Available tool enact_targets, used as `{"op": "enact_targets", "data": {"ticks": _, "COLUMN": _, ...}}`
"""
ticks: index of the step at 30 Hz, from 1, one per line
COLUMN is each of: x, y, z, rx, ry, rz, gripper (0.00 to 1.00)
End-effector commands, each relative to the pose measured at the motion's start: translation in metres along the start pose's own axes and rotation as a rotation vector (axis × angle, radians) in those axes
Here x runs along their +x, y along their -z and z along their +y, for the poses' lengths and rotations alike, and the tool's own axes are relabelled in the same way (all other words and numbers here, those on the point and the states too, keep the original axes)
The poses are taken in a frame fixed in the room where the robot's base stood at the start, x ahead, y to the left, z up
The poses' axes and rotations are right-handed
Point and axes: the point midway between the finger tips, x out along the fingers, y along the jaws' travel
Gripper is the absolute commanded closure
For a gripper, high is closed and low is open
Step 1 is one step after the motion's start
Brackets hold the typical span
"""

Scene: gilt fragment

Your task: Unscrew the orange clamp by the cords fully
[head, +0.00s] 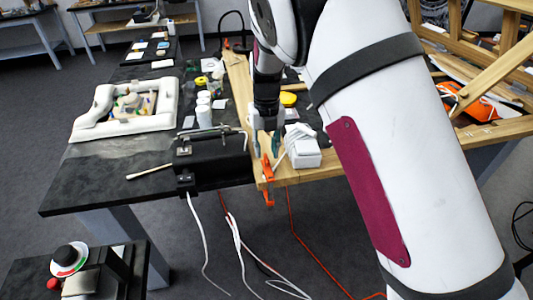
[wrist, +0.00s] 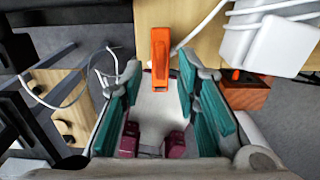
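The orange clamp (head: 267,178) grips the front edge of the wooden board on the table, with its lower part hanging below the edge. In the wrist view the clamp (wrist: 160,50) points down the picture between my gripper's fingers. My gripper (head: 266,143) is over the board just above the clamp. In the wrist view my gripper (wrist: 160,88) is open, with a teal-padded finger on each side and a gap around the clamp's end. Whether either finger touches the clamp cannot be told. White cords (head: 236,235) hang below the table edge, left of the clamp.
A white block wrapped in cord (head: 304,150) stands right of the clamp, close to my gripper; it also shows in the wrist view (wrist: 268,42). A black device (head: 212,155) sits to the left. A red cord (head: 291,222) hangs below. White bottles (head: 204,112) stand behind.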

Motion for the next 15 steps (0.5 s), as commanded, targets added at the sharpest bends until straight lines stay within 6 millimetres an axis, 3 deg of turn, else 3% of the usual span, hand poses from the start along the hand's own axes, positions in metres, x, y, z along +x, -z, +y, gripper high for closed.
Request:
{"op": "enact_targets", "data": {"ticks": 6, "x": 0.021, "y": 0.000, "z": -0.001, "rx": 0.001, "ry": 0.000, "rz": 0.001, "gripper": 0.71}}
{"op": "enact_targets", "data": {"ticks": 15, "x": 0.025, "y": 0.000, "z": 0.000, "rx": 0.000, "ry": 0.000, "rz": 0.000, "gripper": 0.71}}
